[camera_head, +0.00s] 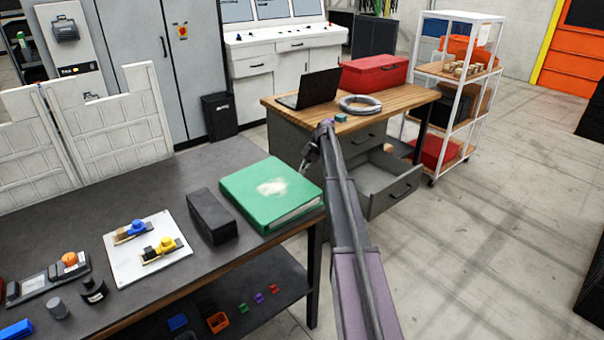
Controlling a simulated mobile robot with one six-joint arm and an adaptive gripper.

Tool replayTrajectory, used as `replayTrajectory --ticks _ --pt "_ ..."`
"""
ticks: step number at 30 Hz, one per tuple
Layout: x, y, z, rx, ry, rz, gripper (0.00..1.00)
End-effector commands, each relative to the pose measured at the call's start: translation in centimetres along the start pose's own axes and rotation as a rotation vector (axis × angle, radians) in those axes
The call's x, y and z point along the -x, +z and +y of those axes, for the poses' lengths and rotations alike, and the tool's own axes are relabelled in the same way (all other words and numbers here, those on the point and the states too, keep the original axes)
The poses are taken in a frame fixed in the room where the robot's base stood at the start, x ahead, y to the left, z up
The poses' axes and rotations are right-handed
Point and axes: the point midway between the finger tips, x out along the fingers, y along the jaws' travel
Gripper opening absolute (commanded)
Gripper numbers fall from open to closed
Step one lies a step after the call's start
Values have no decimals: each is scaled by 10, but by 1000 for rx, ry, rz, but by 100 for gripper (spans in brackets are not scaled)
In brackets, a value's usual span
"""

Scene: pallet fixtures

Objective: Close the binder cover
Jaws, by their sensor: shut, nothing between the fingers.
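The green binder (245,203) lies flat at the right end of the dark table, with a pale patch on its cover. Its cover looks down over the pages, whose edge shows along the front right side. My gripper (305,168) is shut and empty, just beyond the binder's far right corner and apparently above table height. My arm reaches up from the bottom of the view. I cannot tell whether the gripper touches the binder.
A black block (211,217) stands beside the binder's left edge. A white board (147,250) with blue and yellow parts lies further left. A wooden desk (400,99) with an open drawer (383,183) stands behind my arm.

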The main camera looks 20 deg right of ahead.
Motion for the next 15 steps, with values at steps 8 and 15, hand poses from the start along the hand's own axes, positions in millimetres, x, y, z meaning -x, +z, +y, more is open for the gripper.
replayTrajectory --ticks 8,15 --pt "16 -15 2 1 -1 0 0" --pt "24 -6 3 -1 1 -1 0"
